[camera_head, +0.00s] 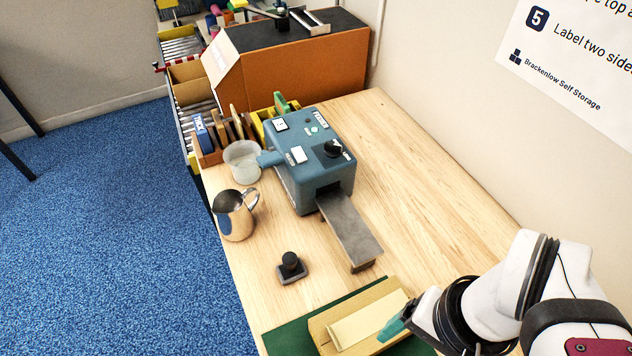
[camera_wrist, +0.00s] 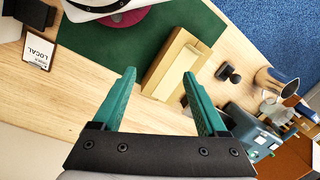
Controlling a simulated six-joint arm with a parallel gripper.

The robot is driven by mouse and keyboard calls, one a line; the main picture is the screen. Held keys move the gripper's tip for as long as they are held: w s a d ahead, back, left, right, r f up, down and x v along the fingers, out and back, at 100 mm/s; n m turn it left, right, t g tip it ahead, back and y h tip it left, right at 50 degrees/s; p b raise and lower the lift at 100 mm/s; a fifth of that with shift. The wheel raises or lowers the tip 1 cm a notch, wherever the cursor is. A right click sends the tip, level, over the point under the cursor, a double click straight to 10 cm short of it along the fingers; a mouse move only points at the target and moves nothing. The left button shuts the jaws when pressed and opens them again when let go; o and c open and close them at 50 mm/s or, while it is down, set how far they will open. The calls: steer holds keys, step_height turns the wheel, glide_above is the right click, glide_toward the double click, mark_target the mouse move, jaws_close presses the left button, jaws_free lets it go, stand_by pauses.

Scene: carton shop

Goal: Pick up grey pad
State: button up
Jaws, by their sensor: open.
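My gripper (camera_head: 392,328) is at the lower right in the head view, over the carton's right end and apart from the pad. In the wrist view its two teal fingers (camera_wrist: 158,76) are spread wide with nothing between them. One finger is mostly hidden in the head view.
A tan carton (camera_head: 322,329) lies on a green mat (camera_head: 283,337). Beyond the pad stand a metal pitcher (camera_head: 233,217), a clear jug (camera_head: 243,160) and a blue machine (camera_head: 303,172) with a grey chute (camera_head: 350,230).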

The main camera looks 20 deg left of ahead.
steer(key=w+a+r+n, duration=0.1)
steer(key=w+a+n, duration=0.2)
steer(key=w+n, duration=0.25)
steer(key=n+t+h, duration=0.1)
steer(key=n+h, duration=0.2)
steer(key=n, duration=2)
glide_above(289, 257)
steer(key=s+a, duration=0.1)
step_height(289, 257, down, 5)
steer(key=f, duration=1)
steer(key=w+d+f, duration=0.1)
steer(key=f, duration=0.4)
steer(key=shift+f, duration=0.1)
jaws_close()
